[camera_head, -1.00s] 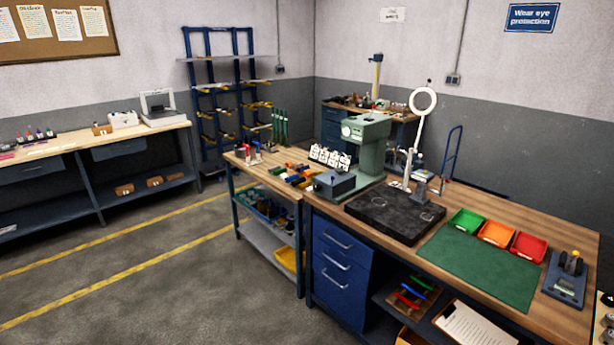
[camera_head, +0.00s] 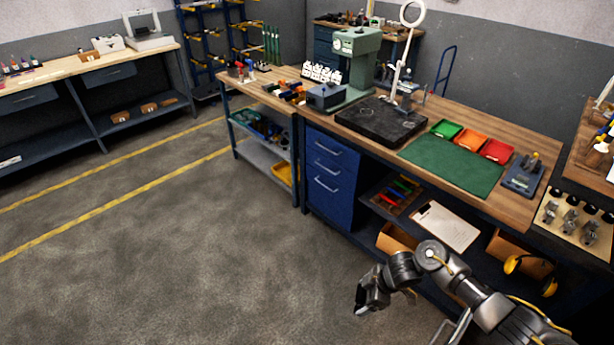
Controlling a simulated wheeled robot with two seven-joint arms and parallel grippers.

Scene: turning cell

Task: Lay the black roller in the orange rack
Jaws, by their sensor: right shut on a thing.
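My right gripper (camera_head: 366,299) hangs over the open floor in front of the workbench, low in the picture. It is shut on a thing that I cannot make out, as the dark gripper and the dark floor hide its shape. I cannot pick out the black roller for sure. No orange rack can be made out; the orange thing on the bench is a small open bin (camera_head: 472,139) between a green and a red one. My left gripper is not in view.
The workbench (camera_head: 478,198) carries a green mat (camera_head: 455,165), a dark slab (camera_head: 380,121) and a green machine (camera_head: 355,62). A clipboard (camera_head: 446,225) and yellow ear defenders (camera_head: 530,265) lie lower down. A side table (camera_head: 575,225) stands right. Floor (camera_head: 190,265) at left is clear.

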